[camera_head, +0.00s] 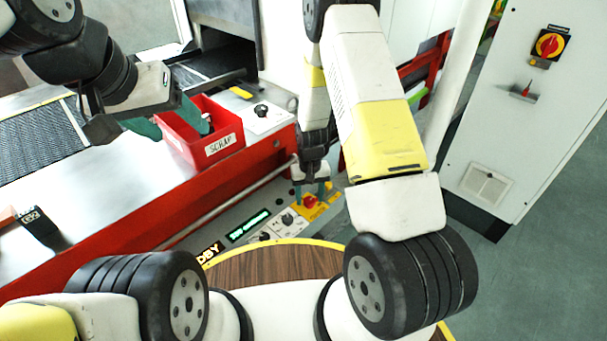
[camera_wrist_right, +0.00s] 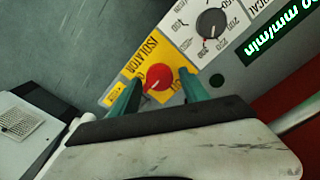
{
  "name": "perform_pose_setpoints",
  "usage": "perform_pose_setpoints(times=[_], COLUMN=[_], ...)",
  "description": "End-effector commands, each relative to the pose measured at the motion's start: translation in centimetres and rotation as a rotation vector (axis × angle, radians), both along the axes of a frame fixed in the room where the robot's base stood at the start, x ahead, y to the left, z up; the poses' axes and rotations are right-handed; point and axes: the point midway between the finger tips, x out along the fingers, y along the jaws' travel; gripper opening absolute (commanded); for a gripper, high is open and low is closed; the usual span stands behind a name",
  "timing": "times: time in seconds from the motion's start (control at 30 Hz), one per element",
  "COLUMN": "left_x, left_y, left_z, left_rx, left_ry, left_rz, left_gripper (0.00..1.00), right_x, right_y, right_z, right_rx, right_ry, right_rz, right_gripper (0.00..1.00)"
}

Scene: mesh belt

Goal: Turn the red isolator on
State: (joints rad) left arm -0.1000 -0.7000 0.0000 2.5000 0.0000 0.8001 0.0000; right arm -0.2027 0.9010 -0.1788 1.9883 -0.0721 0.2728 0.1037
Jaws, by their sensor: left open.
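The red isolator knob (camera_head: 311,201) sits on a yellow plate on the grey control panel. The right wrist view shows the knob (camera_wrist_right: 158,77) on its yellow plate (camera_wrist_right: 133,68) lettered ISOLATOR; a pale pointer mark runs towards the picture's lower left. My right gripper (camera_head: 312,188) is over the knob. In the right wrist view, its teal fingertips (camera_wrist_right: 157,82) stand on either side of the knob, with a visible gap on each side. My left gripper (camera_head: 168,120) is open by the red SCRAP bin, away from the panel.
A black dial (camera_wrist_right: 211,23) and a green lit display (camera_head: 248,226) are beside the isolator on the panel. The red SCRAP bin (camera_head: 222,149) stands at the back. A white cabinet (camera_head: 520,120) at right carries another red rotary switch (camera_head: 549,45) on yellow.

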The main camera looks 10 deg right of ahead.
Motion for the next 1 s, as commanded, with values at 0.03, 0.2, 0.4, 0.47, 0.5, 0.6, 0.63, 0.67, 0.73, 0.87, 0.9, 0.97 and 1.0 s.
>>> perform_pose_setpoints(times=[0.03, 0.2, 0.4, 0.47, 0.5, 0.6, 0.63, 0.67, 0.73, 0.87, 0.9, 0.97, 1.0], left_x=[0.0, 0.0, 0.0, 0.0, 0.0, 0.0, 0.0, 0.0, 0.0, 0.0, 0.0, 0.0, 0.0], left_y=[0.0, 0.0, 0.0, 0.0, 0.0, 0.0, 0.0, 0.0, 0.0, 0.0, 0.0, 0.0, 0.0], left_z=[0.0, 0.0, 0.0, 0.0, 0.0, 0.0, 0.0, 0.0, 0.0, 0.0, 0.0, 0.0, 0.0], left_rx=[0.000, 0.000, 0.000, 0.000, 0.000, 0.000, 0.000, 0.000, 0.000, 0.000, 0.000, 0.000, 0.000], left_ry=[0.000, 0.000, 0.000, 0.000, 0.000, 0.000, 0.000, 0.000, 0.000, 0.000, 0.000, 0.000, 0.000], left_rz=[0.000, 0.000, 0.000, 0.000, 0.000, 0.000, 0.000, 0.000, 0.000, 0.000, 0.000, 0.000, 0.000], left_gripper=[0.65, 0.65, 0.65, 0.65, 0.65, 0.65, 0.65, 0.65, 0.65, 0.65, 0.65, 0.65, 0.65], right_x=[0.0, -0.1, 0.0, 0.0, 0.0, 0.1, 0.1, 0.0, 0.1, 0.0, 0.0, -0.1, -0.1], right_y=[0.0, 0.0, 0.0, 0.0, 0.0, 0.0, 0.0, 0.0, 0.1, 0.0, 0.0, 0.0, 0.0], right_z=[0.0, 0.0, 0.7, 1.5, 2.2, 4.0, 4.6, 5.1, 6.1, 7.4, 7.6, 7.7, 7.8], right_rx=[0.000, 0.000, 0.000, 0.000, 0.000, 0.001, 0.001, 0.001, 0.001, 0.000, 0.000, 0.000, 0.000], right_ry=[0.001, 0.002, 0.000, 0.000, -0.002, -0.003, -0.003, -0.002, -0.003, -0.001, 0.001, 0.002, 0.002], right_rz=[0.000, 0.001, 0.002, 0.002, 0.001, 0.001, 0.001, 0.002, 0.002, 0.001, 0.001, 0.001, 0.001], right_gripper=[0.57, 0.57, 0.57, 0.57, 0.57, 0.57, 0.57, 0.57, 0.57, 0.57, 0.57, 0.57, 0.57])
